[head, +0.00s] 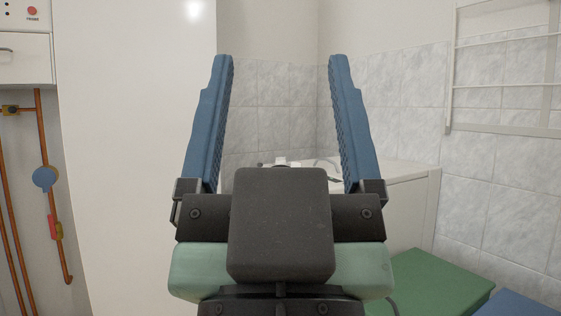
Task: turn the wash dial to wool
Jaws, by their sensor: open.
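My gripper (281,72) fills the middle of the head view, its two blue ridged fingers pointing up and spread wide apart. It is open, with nothing between the fingers.
A white rack (502,80) hangs at right. Green (432,284) and blue (528,302) flat tops lie low right.

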